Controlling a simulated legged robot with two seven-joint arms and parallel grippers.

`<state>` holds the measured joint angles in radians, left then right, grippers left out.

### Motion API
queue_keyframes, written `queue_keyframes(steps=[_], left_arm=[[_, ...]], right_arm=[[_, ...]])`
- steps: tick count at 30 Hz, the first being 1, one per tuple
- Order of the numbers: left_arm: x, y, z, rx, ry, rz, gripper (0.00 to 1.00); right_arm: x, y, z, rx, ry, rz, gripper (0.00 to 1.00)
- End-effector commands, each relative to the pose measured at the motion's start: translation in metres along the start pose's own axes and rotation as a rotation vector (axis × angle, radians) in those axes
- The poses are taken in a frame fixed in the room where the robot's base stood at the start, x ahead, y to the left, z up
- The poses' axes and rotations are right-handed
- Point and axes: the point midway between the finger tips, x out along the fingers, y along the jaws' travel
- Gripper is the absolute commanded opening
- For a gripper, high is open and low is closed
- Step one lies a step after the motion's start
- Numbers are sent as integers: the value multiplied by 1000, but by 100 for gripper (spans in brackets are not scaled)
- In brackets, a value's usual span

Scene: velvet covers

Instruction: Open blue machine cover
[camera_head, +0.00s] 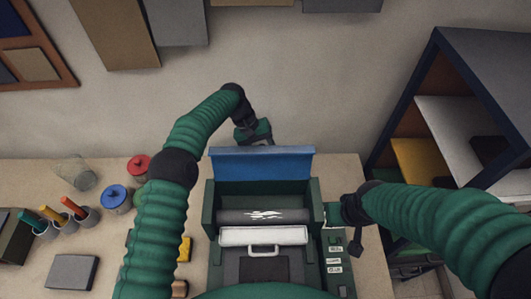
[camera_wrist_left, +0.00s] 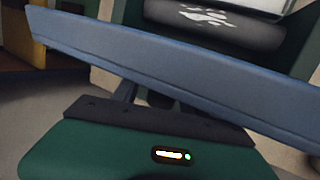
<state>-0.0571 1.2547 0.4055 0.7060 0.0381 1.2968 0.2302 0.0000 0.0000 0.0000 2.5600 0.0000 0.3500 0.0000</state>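The blue cover (camera_head: 262,163) stands raised at the back of the dark green machine (camera_head: 208,212). Under it show a dark roller with white marks (camera_head: 262,215) and a white bar with a handle (camera_head: 263,236). My left gripper (camera_head: 268,140) is behind the cover's upper edge, near its middle. In the left wrist view the cover (camera_wrist_left: 170,70) crosses as a slanted blue band just beyond my gripper's dark front edge; its fingers are mostly hidden. My right gripper (camera_head: 340,214) is at the machine's right side, partly hidden by its own arm, and its fingers are unclear.
A dark shelf (camera_head: 445,110) stands at the right. The wall is close behind the table.

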Motion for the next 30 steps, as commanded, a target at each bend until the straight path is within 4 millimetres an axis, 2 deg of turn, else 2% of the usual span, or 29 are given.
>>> queue_keyframes(steps=[8, 11, 15, 19, 21, 25, 30], left_arm=[[-6, -1, -2, 0, 4, 0, 50], [-22, -1, -3, 0, 6, 1, 50], [-61, -1, -3, 1, 8, 1, 50], [-93, 2, -2, 1, 4, 0, 50], [-111, 5, 1, -1, -1, -1, 50], [-120, 3, 0, -1, -1, -1, 50], [-121, 1, -2, 0, 0, -1, 50]], right_arm=[[4, 0, 1, 0, 0, 0, 0], [12, 0, 3, 0, 0, 0, 0], [21, 0, 5, 0, 0, 0, 0], [9, 0, 2, 0, 0, 0, 0], [-17, 0, -4, 0, 0, 0, 0], [-33, 0, -8, 0, 1, 0, 0], [-38, 0, -9, 0, 0, 0, 0]])
